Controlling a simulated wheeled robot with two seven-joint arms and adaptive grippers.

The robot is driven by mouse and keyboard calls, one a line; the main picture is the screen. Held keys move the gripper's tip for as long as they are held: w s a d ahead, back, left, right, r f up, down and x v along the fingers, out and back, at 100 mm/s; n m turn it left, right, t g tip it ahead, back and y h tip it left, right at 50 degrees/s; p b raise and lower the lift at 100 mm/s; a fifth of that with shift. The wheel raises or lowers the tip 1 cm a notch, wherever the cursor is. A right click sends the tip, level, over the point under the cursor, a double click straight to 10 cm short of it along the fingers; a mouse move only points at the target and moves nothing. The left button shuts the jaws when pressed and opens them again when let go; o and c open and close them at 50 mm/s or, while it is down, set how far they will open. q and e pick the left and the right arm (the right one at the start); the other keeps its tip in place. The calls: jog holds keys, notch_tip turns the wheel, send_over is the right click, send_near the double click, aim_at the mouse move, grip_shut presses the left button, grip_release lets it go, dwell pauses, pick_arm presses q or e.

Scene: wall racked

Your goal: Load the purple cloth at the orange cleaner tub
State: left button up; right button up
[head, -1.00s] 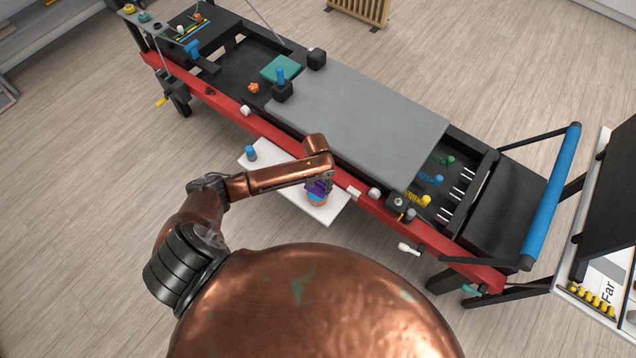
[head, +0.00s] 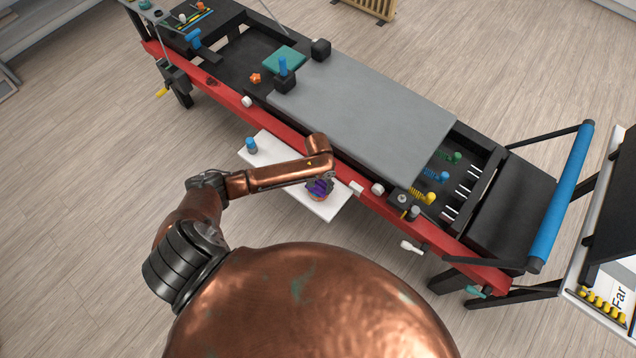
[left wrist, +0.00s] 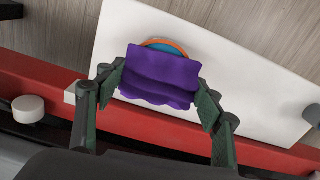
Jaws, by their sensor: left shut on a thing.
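The purple cloth (left wrist: 160,80) is between the two fingers of my left gripper (left wrist: 157,97), which is shut on it. In the left wrist view the cloth hides most of the orange cleaner tub (left wrist: 172,42); only an orange rim with blue inside shows beyond it. In the head view the cloth (head: 319,187) is at the tub (head: 318,198), below the end of my left arm. I cannot tell whether the cloth touches the tub. My right gripper is not in view.
The tub stands on a white shelf (head: 270,146) beside the red rail (head: 290,146) of a reformer. A blue-topped bottle (head: 251,146) stands at the shelf's far left end. The grey carriage (head: 365,108) lies behind, and wooden floor is open in front.

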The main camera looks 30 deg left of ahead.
pick_arm(q)
jog(key=shift+f, duration=0.55)
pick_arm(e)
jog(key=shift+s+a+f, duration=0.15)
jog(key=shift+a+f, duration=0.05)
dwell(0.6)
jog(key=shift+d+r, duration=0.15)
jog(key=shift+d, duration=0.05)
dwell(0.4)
pick_arm(q)
jog(key=shift+s+f+p, duration=0.1)
jog(key=shift+p, duration=0.2)
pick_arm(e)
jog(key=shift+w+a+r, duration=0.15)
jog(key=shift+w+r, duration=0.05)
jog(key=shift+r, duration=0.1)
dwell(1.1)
pick_arm(q)
notch_tip(320, 180, up, 4)
jog(key=p, duration=0.4)
jog(key=shift+f, duration=0.1)
jog(key=shift+r+p, duration=1.7)
jog(key=shift+p, duration=0.25)
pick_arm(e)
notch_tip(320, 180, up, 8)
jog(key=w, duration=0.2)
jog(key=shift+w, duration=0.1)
